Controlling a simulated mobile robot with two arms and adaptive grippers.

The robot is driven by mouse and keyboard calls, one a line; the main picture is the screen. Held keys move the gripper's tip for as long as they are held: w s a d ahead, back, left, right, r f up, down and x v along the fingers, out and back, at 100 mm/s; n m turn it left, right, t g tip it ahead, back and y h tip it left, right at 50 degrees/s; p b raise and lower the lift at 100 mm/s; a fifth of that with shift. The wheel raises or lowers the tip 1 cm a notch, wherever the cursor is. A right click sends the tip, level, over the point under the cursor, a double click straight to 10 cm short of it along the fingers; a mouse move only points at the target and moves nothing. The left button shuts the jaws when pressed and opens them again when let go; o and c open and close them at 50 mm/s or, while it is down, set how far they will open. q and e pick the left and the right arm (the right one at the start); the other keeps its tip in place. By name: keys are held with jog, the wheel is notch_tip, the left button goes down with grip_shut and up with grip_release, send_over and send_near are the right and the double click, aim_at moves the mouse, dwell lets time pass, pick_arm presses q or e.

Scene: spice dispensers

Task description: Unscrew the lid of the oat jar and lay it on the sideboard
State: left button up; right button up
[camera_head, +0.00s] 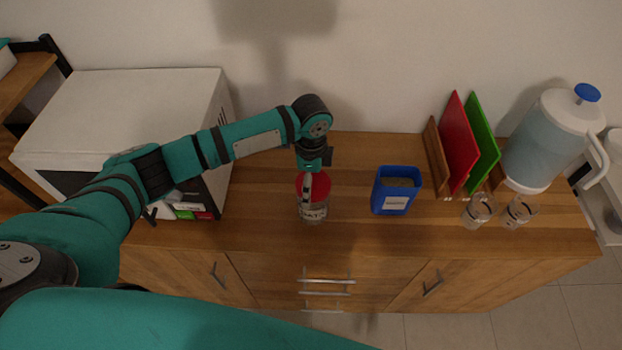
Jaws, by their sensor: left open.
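The oat jar (313,214) stands upright on the wooden sideboard (260,213), left of the blue container. It is clear with a label, and its red lid (323,184) sits on top. My left gripper (308,190) is open and points down at the lid from above. It hides part of the lid, and I cannot tell whether the fingers touch it. My right gripper is not in view.
A blue container (395,190) stands right of the jar. Red (458,142) and green (482,140) boards stand in a rack. Two glasses (478,211) and a water jug (548,140) are at the right. A white microwave-like box (130,105) is at the left. Bare wood lies between jar and container.

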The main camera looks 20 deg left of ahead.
pick_arm(q)
jog(key=shift+f, duration=0.4)
jog(key=shift+c, duration=0.4)
jog(key=c, duration=1)
jog(key=shift+r+n+p, duration=0.2)
jog(key=shift+n+p, duration=0.1)
jog(key=shift+p, duration=0.25)
jog(key=n+p, duration=0.4)
jog(key=shift+s+n+p, duration=0.1)
jog(key=shift+n+p, duration=0.2)
jog(key=shift+d+f+n, duration=0.15)
jog(key=shift+n, duration=1.85)
